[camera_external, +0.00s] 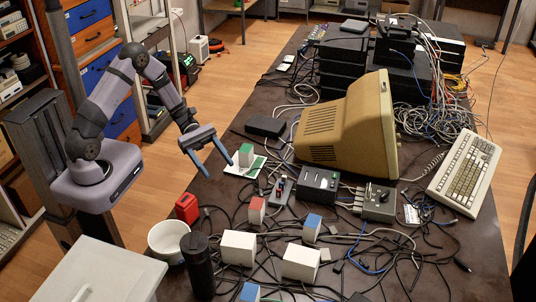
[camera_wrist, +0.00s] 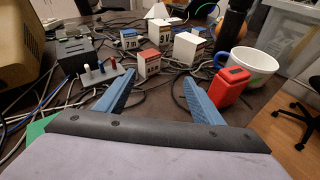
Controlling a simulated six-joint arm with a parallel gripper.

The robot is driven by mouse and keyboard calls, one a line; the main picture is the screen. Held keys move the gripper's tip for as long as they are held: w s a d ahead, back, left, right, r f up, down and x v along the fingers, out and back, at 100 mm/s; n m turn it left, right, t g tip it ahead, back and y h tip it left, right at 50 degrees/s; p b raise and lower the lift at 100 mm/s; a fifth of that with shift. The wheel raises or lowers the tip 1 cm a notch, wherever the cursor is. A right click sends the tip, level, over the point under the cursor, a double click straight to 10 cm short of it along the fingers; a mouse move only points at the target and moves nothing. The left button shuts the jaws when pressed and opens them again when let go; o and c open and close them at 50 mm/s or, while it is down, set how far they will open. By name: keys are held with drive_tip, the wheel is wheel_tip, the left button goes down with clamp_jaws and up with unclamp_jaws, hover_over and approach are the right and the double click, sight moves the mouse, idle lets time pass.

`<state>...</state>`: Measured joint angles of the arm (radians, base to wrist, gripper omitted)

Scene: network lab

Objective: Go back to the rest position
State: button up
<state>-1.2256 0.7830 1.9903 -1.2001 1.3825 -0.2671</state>
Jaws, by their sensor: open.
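A beige monitor (camera_external: 335,130), white boxes (camera_external: 238,248) and many loose cables crowd the table.

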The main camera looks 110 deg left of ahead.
drive_tip(key=d+r+m+g+p, duration=0.1)
drive_tip(key=d+r+m+g, duration=0.1)
drive_tip(key=d+m+g, duration=0.1)
drive_tip(key=s+d+r+m+g+p, duration=0.1)
drive_tip(key=d+m+g, duration=0.2)
drive_tip(key=d, duration=0.3)
drive_tip(key=s+d+r+m+g+p, duration=0.1)
drive_tip(key=d+r+m+g+p, duration=0.1)
drive_tip(key=d, duration=0.3)
drive_tip(key=shift+s+r+m+g, duration=0.2)
drive_tip(key=shift+r+m+g, duration=0.15)
drive_tip(key=shift+m+g, duration=0.35)
drive_tip(key=s+d+r+m+g+y+p, duration=0.1)
drive_tip(key=s+d+m+y, duration=0.6)
drive_tip(key=m, duration=1.1)
drive_tip(key=shift+s+d+g+y, duration=0.2)
drive_tip(key=shift+s+g+y, duration=0.15)
drive_tip(key=shift+g+y, duration=0.3)
